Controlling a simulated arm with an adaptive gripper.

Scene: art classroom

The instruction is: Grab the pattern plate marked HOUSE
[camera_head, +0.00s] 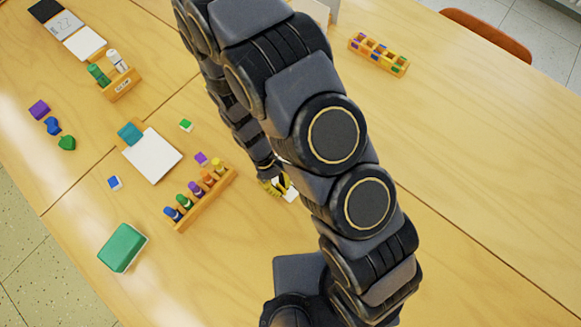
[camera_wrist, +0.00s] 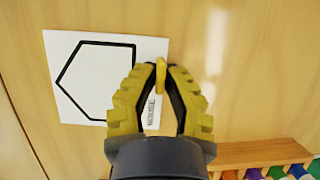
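A white pattern plate (camera_wrist: 75,85) with a black five-sided, house-like outline shows in the wrist view. A strip of small dark sideways lettering (camera_wrist: 151,108) is near its right edge; I cannot read it surely. A small yellow-tan knob (camera_wrist: 160,78) stands at that edge. My gripper (camera_wrist: 161,70) has its yellow fingertips close together, one on each side of the knob, and appears shut on it. In the head view my gripper (camera_head: 275,185) is beyond my arm, with a white bit of the plate (camera_head: 291,193) showing. My arm hides most of the plate there.
A wooden rack of colored pegs (camera_head: 205,203) stands left of my gripper. A blank white board (camera_head: 152,157), a green box (camera_head: 122,248) and small colored blocks lie further left. Another rack (camera_head: 378,55) is at the upper right.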

